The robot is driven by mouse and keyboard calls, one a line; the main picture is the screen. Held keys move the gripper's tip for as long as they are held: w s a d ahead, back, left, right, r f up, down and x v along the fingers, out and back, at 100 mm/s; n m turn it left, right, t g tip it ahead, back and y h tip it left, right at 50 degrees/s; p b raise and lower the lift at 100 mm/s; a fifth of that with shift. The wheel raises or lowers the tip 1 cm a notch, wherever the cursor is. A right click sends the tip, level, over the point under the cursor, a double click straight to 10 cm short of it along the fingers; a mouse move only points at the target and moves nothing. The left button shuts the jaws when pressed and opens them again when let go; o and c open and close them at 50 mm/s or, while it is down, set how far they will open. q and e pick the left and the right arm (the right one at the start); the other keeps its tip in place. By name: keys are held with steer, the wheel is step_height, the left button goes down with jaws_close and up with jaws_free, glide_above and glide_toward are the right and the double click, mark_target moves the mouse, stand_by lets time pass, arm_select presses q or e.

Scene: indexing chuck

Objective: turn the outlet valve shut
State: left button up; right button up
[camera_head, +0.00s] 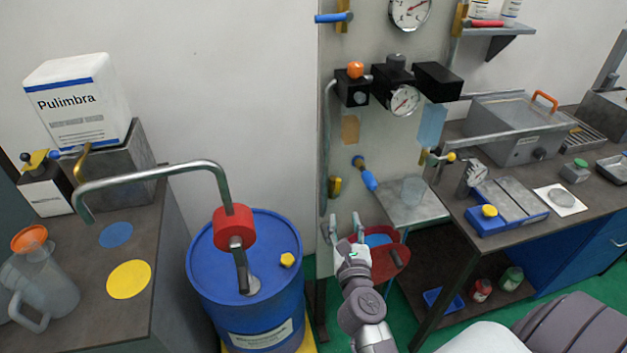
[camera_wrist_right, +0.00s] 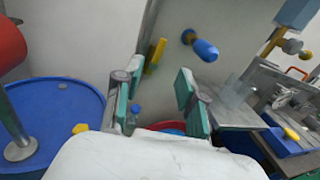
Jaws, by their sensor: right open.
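A valve with a blue handle (camera_head: 366,177) sits low on the grey panel, above the small steel shelf; I take it as the outlet valve. Its handle slants down to the right, and it also shows in the wrist view (camera_wrist_right: 204,48). My right gripper (camera_head: 346,232) is open and empty, below the valve and apart from it. In the wrist view its fingers (camera_wrist_right: 158,82) stand wide apart, with the blue handle above and right of them. A yellow part (camera_head: 335,187) is on the panel left of the valve. My left gripper is not in view.
A blue drum (camera_head: 213,262) with a red-bodied pump (camera_head: 234,228) stands left of my right arm. A beaker (camera_head: 412,190) stands on the steel shelf (camera_head: 408,215) beside the valve. A red bucket (camera_head: 396,254) is behind my gripper. A workbench (camera_head: 520,228) extends right.

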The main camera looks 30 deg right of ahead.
mark_target(339, 183)
steer(key=x, duration=0.6)
steer(key=p+x, duration=0.1)
steer(key=x, duration=0.5)
steer(key=shift+w+d+r+p, duration=0.2)
steer(key=shift+d+p, duration=0.1)
steer(key=shift+d, duration=0.05)
steer(key=shift+w+d, duration=0.3)
steer(key=shift+w, duration=0.35)
steer(key=shift+c, duration=0.2)
jaws_close()
